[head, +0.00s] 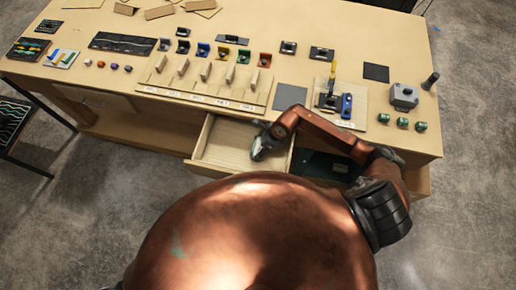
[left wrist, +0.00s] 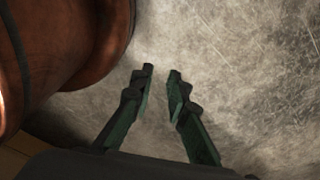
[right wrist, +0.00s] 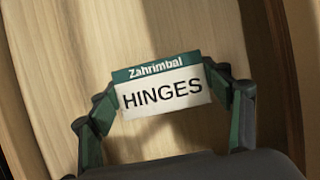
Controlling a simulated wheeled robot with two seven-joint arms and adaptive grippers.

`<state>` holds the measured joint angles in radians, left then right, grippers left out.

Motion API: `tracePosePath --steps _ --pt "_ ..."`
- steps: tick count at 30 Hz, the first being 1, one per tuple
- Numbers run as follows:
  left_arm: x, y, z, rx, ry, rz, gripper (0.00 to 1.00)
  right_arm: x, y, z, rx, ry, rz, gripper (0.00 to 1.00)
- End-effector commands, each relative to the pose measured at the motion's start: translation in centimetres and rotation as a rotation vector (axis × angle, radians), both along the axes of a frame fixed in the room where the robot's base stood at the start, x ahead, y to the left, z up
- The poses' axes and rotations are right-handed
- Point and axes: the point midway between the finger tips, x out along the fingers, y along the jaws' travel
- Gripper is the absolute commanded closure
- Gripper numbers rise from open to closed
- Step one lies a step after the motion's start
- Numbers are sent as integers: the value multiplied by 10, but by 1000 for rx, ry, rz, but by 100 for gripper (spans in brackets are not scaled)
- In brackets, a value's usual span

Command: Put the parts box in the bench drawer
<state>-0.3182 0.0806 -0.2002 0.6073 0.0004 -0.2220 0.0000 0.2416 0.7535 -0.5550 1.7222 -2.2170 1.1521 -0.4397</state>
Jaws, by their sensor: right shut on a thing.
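The parts box (right wrist: 163,88), with a green strip reading "Zahrimbal" and a white label reading "HINGES", sits between the two fingers of my right gripper (right wrist: 168,98), which is shut on it. In the head view my right gripper (head: 260,146) is over the right side of the open bench drawer (head: 222,143). The box is hard to make out there. The drawer's pale wooden inside (right wrist: 60,70) lies behind the box in the right wrist view; I cannot tell whether the box touches its floor. My left gripper (left wrist: 161,73) is open and empty above the concrete floor.
The workbench (head: 290,28) carries a row of coloured parts, a labelled wooden rack (head: 200,84), a grey switch box (head: 404,96) and several green buttons. A dark green compartment (head: 316,163) lies right of the drawer, partly behind my right arm.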

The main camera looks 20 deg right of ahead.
Motion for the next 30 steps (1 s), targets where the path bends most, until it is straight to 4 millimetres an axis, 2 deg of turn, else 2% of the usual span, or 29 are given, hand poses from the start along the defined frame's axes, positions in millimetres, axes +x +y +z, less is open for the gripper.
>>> tracePosePath --steps 3,6,14,15,22,30 --pt "30 -1 4 -1 -36 -8 85 -2 1 -18 2 5 -1 56" --pt "44 -2 6 -3 -56 -10 85 -2 0 -26 1 3 0 56" --pt "33 -1 3 -3 -41 -8 85 -2 0 -27 -1 1 1 56" --pt "30 -1 2 -2 -38 -7 85 -2 0 -28 -1 2 2 27" --pt "17 -1 2 -2 -22 -4 85 -2 0 -27 -1 3 1 12" --pt "23 -1 3 -1 -28 -6 85 -2 0 -27 -1 3 1 11"
